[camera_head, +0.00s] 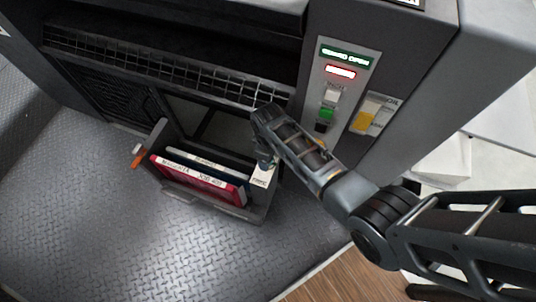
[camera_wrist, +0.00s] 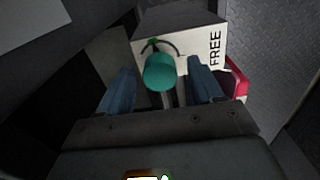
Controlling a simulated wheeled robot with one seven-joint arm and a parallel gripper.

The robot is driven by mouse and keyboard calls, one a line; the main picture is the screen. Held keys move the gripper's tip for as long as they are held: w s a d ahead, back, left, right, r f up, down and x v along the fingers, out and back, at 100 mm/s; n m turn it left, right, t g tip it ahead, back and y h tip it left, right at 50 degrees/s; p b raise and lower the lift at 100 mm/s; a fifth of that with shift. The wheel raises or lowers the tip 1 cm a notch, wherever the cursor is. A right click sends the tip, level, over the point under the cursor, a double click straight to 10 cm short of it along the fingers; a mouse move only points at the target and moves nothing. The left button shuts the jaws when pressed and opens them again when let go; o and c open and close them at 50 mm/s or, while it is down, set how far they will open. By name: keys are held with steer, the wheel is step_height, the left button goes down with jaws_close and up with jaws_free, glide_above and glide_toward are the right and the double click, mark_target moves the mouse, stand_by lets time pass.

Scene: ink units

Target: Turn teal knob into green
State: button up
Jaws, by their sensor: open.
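The teal knob (camera_wrist: 159,72) is a round-ended cylinder on a white panel (camera_wrist: 197,43) marked "FREE". A dark arc with a small green mark (camera_wrist: 153,42) shows on the panel just beyond the knob. My gripper (camera_wrist: 161,76) is open, with one blue finger on each side of the knob and a visible gap to each. I cannot tell how deep the fingers reach along it. In the head view my gripper (camera_head: 265,162) is above the white panel (camera_head: 262,176) at the tray's right end; my arm hides the knob there.
The open tray (camera_head: 236,211) holds red and white-edged books or binders (camera_head: 200,180). An orange handle (camera_head: 138,155) sticks out at its left. A control panel (camera_head: 338,90) with lit signs and a green button (camera_head: 326,113) is at the upper right.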

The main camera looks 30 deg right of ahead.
step_height(320, 180, up, 8)
steer(key=shift+f+p, duration=0.1)
steer(key=shift+p, duration=0.75)
